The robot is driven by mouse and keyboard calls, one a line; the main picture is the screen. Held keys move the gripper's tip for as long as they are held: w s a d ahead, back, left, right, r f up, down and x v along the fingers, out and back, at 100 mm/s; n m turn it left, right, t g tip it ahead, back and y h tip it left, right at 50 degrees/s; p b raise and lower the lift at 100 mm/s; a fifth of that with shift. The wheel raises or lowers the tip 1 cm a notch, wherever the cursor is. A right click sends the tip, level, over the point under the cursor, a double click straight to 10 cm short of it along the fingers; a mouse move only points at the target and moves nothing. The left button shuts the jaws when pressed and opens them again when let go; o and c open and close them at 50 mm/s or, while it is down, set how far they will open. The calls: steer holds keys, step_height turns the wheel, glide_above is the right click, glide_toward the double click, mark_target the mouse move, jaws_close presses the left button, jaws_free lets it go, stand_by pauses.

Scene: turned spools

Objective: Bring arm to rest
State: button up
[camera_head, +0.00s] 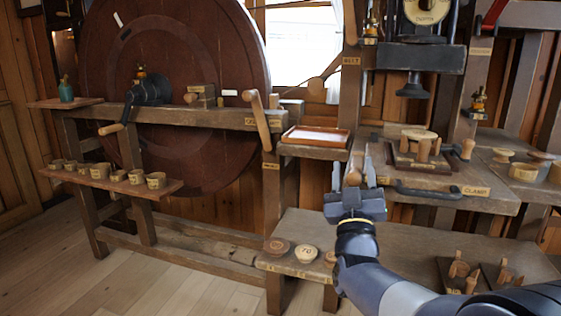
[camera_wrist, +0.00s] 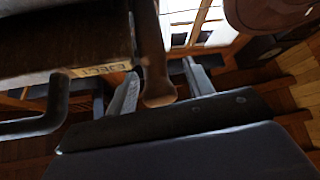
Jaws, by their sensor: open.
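My gripper (camera_head: 353,168) is raised in front of the workbench, its two fingers pointing up and apart. In the wrist view its fingers (camera_wrist: 160,80) are also spread. A wooden handle end (camera_wrist: 158,92) shows between the fingers there, and a rounded wooden knob (camera_head: 353,178) shows between them in the head view. I cannot tell whether it touches either finger. No spool is held. My arm reaches up from the lower right of the head view.
A low bench (camera_head: 400,245) carries round wooden pieces. A large dark wheel (camera_head: 190,90) stands behind. Open floor lies at lower left.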

steer(key=shift+s, duration=0.1)
stand_by(0.3)
steer(key=shift+s+f, duration=0.25)
steer(key=shift+f, duration=0.05)
steer(key=v, duration=1)
steer(key=x, duration=1.1)
steer(key=shift+r+p, duration=0.3)
steer(key=shift+p, duration=0.05)
step_height(320, 180, up, 2)
steer(key=g+p, duration=0.2)
steer(key=p, duration=0.6)
steer(key=shift+m, duration=0.3)
steer(key=r+g+p, duration=0.1)
steer(key=p, duration=0.3)
steer(key=r+p, duration=0.1)
steer(key=p, duration=0.3)
steer(key=shift+w+d+g+p, duration=0.1)
steer(key=shift+w+g+p, duration=0.25)
steer(key=shift+w+g, duration=0.05)
steer(key=p, duration=0.2)
steer(key=r+g+p, duration=0.1)
steer(key=p, duration=0.1)
steer(key=shift+w+d+m, duration=0.1)
steer(key=shift+w+m, duration=0.1)
steer(key=shift+m, duration=0.1)
steer(key=p, duration=0.2)
steer(key=shift+w+r+g+p, duration=0.15)
steer(key=shift+r+g+p, duration=0.15)
